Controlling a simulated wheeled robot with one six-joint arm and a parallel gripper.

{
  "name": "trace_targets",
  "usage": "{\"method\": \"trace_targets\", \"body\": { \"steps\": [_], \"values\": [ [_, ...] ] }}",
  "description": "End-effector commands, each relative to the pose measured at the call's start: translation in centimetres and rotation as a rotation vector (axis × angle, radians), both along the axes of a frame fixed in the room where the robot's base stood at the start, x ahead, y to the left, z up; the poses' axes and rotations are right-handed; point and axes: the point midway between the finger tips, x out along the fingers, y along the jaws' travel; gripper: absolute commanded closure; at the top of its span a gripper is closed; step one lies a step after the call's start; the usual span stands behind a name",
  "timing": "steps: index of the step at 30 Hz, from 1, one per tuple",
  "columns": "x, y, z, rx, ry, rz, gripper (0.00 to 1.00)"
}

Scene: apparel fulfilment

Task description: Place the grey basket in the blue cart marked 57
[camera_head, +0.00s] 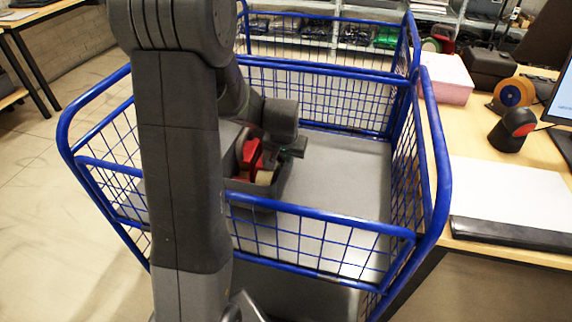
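The blue wire cart (330,225) stands in front of me; no number shows on it in this view. The grey basket (281,182) is inside the cart's outline, left of the middle, behind the front rail. It holds a red item (250,154) and a tan item (264,178). My arm hides the basket's left part. My gripper (293,149) is at the basket's far right rim, pointing down. Its fingers are too small and dark to tell whether they grip the rim. I cannot tell whether the basket rests on the cart's grey floor.
The cart's grey floor (345,165) is clear right of the basket. A wooden table (480,140) stands close on the right, with a pink box (449,79), a tape roll (513,94) and a scanner (512,130). Shelves (470,30) stand behind. Open floor lies left.

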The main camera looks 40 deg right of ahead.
Motion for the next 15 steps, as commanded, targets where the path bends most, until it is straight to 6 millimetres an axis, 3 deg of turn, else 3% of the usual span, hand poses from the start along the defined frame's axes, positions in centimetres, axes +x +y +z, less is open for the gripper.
{"method": "trace_targets", "body": {
  "steps": [6,15],
  "values": [
    [0.0,0.0,-2.8,0.000,0.000,-0.001,1.00],
    [0.1,0.0,-3.1,-0.002,-0.003,-0.001,1.00]
  ]
}}
